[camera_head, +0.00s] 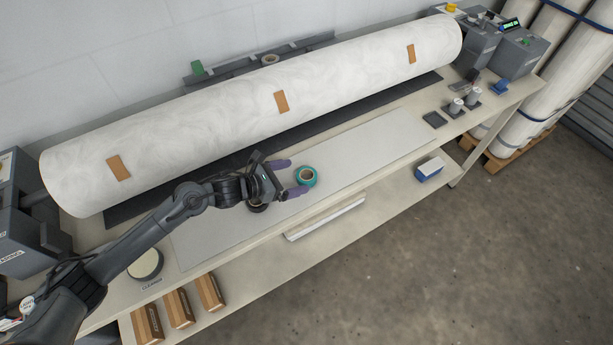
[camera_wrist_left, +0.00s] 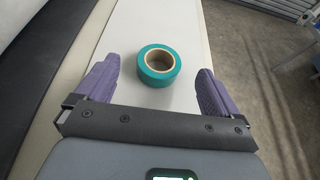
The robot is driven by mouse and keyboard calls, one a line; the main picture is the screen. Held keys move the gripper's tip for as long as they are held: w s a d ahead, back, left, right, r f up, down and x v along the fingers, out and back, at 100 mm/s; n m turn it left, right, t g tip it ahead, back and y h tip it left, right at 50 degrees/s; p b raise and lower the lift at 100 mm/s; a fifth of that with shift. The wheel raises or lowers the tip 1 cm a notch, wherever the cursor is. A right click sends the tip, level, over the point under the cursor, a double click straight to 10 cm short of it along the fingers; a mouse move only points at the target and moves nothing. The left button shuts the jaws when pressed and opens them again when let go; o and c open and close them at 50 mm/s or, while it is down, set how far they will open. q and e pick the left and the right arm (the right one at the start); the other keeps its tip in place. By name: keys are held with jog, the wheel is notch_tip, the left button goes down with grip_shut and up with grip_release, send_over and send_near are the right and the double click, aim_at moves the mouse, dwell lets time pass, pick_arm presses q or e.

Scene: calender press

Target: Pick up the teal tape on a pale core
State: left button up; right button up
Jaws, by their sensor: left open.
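The teal tape on a pale core (camera_head: 314,178) lies flat on the light grey mat (camera_head: 372,152) of the bench. My left gripper (camera_head: 289,178) is open, with purple fingers, just to the left of the tape in the head view. In the left wrist view the teal tape (camera_wrist_left: 140,66) is ahead of the open left gripper (camera_wrist_left: 155,75), between the lines of its two fingers and apart from both. Its core is hollow. A dark ring-shaped roll (camera_head: 257,207) shows partly under my left gripper. My right gripper is in neither view.
A large white roll (camera_head: 240,108) spans the back of the bench. A round cleaner tin (camera_head: 146,264) stands near the left end. Small grey pieces (camera_head: 456,107) and a blue item (camera_head: 499,88) stand at the right. Boxes (camera_head: 209,292) lie on the lower shelf. The mat right of the tape is clear.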

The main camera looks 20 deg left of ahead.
aim_at(312, 173)
pick_arm(q)
jog(key=x, duration=0.5)
jog(key=c, duration=1)
